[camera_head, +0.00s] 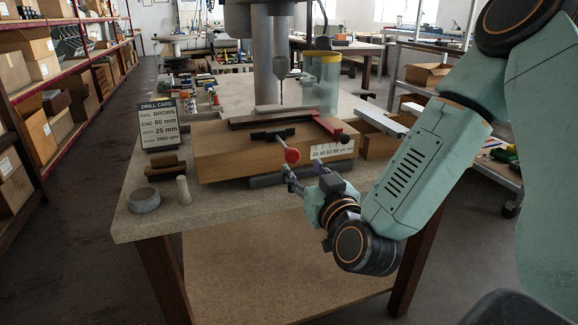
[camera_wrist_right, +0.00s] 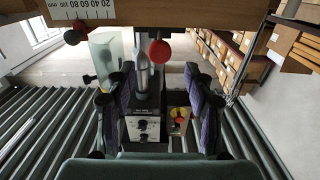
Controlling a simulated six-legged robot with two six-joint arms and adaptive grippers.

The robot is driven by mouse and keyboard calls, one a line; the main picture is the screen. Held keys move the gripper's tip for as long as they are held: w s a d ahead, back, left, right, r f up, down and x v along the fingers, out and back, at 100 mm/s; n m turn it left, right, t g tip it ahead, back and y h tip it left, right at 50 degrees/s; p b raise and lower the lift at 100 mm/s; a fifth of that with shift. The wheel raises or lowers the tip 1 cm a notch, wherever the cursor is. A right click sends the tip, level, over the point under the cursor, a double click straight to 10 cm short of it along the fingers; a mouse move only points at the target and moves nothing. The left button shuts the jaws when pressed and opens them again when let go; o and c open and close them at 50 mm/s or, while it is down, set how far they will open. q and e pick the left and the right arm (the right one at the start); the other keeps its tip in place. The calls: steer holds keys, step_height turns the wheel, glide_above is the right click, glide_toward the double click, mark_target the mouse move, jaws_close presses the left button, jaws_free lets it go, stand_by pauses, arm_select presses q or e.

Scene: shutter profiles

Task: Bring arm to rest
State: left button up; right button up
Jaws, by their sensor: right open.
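My right gripper (camera_head: 304,176) hangs just in front of the bench's front edge, low before the wooden drilling jig (camera_head: 230,152). Its two fingers point up toward the red ball knob (camera_head: 292,155) and are spread, with nothing between them. In the right wrist view the open fingers (camera_wrist_right: 158,95) stand either side of the picture's middle. There the red knob (camera_wrist_right: 159,52) shows beyond the fingertips, apart from them as far as I can tell. My left gripper is not in view.
The bench (camera_head: 125,222) holds a drill card (camera_head: 160,124), a grey ring (camera_head: 143,200), a small pale cylinder (camera_head: 184,190) and a drill press (camera_head: 280,68). A clear green guard (camera_head: 322,82) stands beside the drill. Shelves with boxes line the left. The floor at front left is clear.

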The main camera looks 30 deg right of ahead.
steer(key=s+a+f+g+y, duration=0.2)
steer(key=s+a+f+g, duration=0.1)
steer(key=f, duration=0.4)
steer(key=s+a+f+g+y, duration=0.1)
steer(key=s+a+f+g, duration=0.25)
steer(key=f, duration=0.45)
steer(key=s+a+f+g+y, duration=0.2)
steer(key=s+f+g, duration=0.1)
steer(key=f, duration=0.4)
steer(key=s+a+f+n+g, duration=0.1)
steer(key=s+f+g, duration=0.3)
steer(key=s, duration=0.6)
steer(key=s+a+f+n+g, duration=0.1)
steer(key=s+f+g, duration=0.3)
steer(key=s+f, duration=0.5)
steer(key=shift+s+a+h, duration=0.25)
steer(key=shift+s+h, duration=0.05)
steer(key=shift+s, duration=0.85)
